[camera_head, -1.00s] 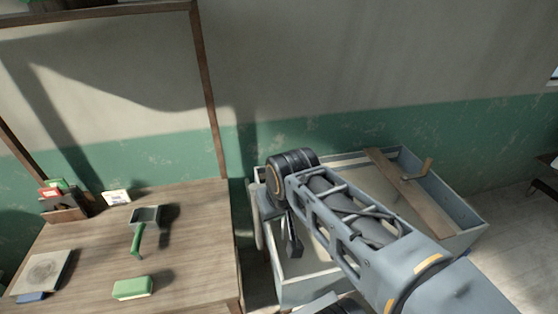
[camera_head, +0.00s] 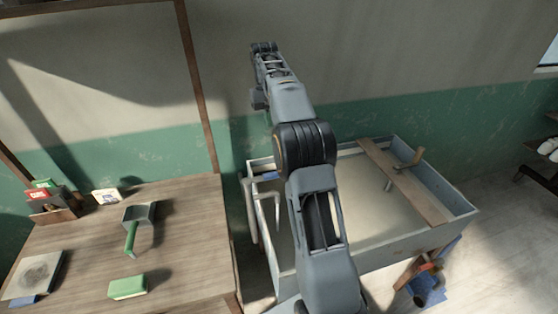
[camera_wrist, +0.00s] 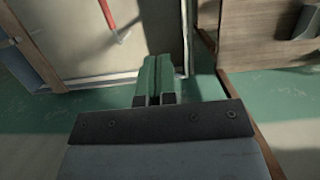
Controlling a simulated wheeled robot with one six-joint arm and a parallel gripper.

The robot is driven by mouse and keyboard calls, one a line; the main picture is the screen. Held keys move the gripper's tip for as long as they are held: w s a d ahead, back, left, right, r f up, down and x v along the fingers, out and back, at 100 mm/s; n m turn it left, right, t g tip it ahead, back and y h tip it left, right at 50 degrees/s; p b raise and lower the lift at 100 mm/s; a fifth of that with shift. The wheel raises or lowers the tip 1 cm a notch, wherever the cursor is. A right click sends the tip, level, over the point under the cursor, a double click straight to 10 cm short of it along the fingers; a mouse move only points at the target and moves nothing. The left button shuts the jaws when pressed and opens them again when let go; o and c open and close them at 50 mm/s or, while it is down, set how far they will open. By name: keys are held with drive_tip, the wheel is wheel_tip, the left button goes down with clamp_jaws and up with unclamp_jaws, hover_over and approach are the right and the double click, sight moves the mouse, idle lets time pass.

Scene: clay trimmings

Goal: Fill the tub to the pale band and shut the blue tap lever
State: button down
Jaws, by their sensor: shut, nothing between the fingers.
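A large grey-blue tub (camera_head: 463,208) with a pale inside stands right of the table in the head view. Its fill level and pale band cannot be made out. A small blue piece (camera_head: 268,176) shows at its far left corner; I cannot tell whether it is the tap lever. My arm rises in front of the tub toward the wall. In the wrist view my gripper (camera_wrist: 165,62) is shut and empty, above the floor by the green wall base.
A wooden board (camera_head: 405,180) with a hooked tool lies across the tub. The wooden table (camera_head: 190,250) at left bears a green-handled scoop (camera_head: 138,222), a green block (camera_head: 128,287) and a square slab (camera_head: 35,273). A reddish-brown and blue item (camera_head: 428,283) sits by the tub's right front.

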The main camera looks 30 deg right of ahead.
sight(264, 178)
drive_tip(key=s+b+x, duration=0.1)
drive_tip(key=s+x, duration=0.1)
drive_tip(key=x, duration=1)
drive_tip(key=shift+s+g, duration=0.3)
drive_tip(key=shift+s, duration=0.2)
drive_tip(key=shift+d, duration=0.1)
drive_tip(key=shift+s, duration=0.1)
drive_tip(key=shift+s+m, duration=0.25)
drive_tip(key=shift+m, duration=0.15)
drive_tip(key=shift+s+y+b, duration=0.15)
drive_tip(key=shift+y+b, duration=0.15)
